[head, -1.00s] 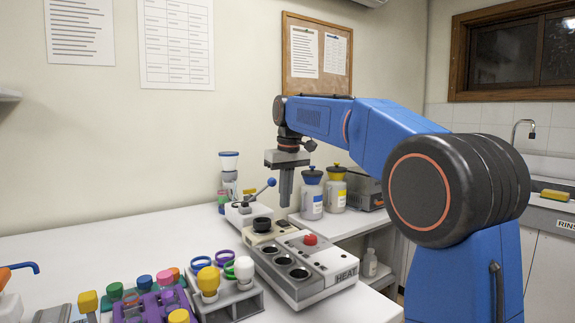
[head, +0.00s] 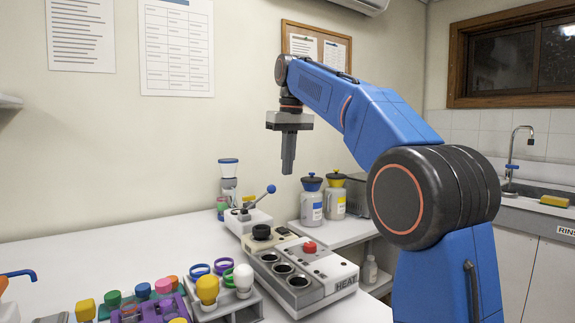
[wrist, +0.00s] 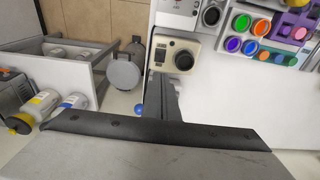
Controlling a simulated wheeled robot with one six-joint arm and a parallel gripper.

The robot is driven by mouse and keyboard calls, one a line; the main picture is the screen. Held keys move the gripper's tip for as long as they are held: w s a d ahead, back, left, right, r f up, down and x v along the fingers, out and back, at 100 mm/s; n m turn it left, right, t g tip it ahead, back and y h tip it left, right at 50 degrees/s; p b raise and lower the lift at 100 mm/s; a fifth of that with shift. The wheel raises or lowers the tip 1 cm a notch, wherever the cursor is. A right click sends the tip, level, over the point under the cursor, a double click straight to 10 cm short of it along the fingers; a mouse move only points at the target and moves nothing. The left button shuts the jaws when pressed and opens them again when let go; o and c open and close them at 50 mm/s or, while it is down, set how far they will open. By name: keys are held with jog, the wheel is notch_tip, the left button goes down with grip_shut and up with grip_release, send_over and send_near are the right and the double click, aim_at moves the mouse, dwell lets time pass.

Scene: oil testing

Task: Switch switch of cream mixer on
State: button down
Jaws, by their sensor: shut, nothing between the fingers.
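The cream mixer (head: 270,241) is a small cream box with a round black cup on top, standing on the white table behind the grey heater block. In the wrist view the mixer (wrist: 172,68) shows its black cup and, beside it, a small dark switch (wrist: 159,56); whether the switch is on or off is too small to tell. My gripper (head: 288,172) points down, shut and empty, well above the table and the mixer. In the wrist view its fingers (wrist: 164,84) reach up toward the mixer's near edge, without visible contact.
The grey heater block (head: 302,276) with a red button stands in front of the mixer. A device with a blue-knobbed lever (head: 256,205) stands behind it. Racks of coloured tubes (head: 222,305) are at front left. Two capped bottles (head: 311,203) stand to the right. The table's back left is clear.

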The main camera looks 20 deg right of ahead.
aim_at(280, 228)
jog(key=f, duration=0.1)
jog(key=w+f, duration=0.1)
jog(key=f, duration=0.1)
jog(key=shift+w+a+f, duration=0.1)
jog(key=shift+w+a, duration=0.15)
jog(key=shift+w, duration=0.1)
jog(key=shift+f, duration=0.1)
jog(key=f, duration=0.4)
jog(key=w+f, duration=0.1)
jog(key=f, duration=0.8)
jog(key=shift+w+a+f, duration=0.3)
jog(key=shift+f, duration=0.05)
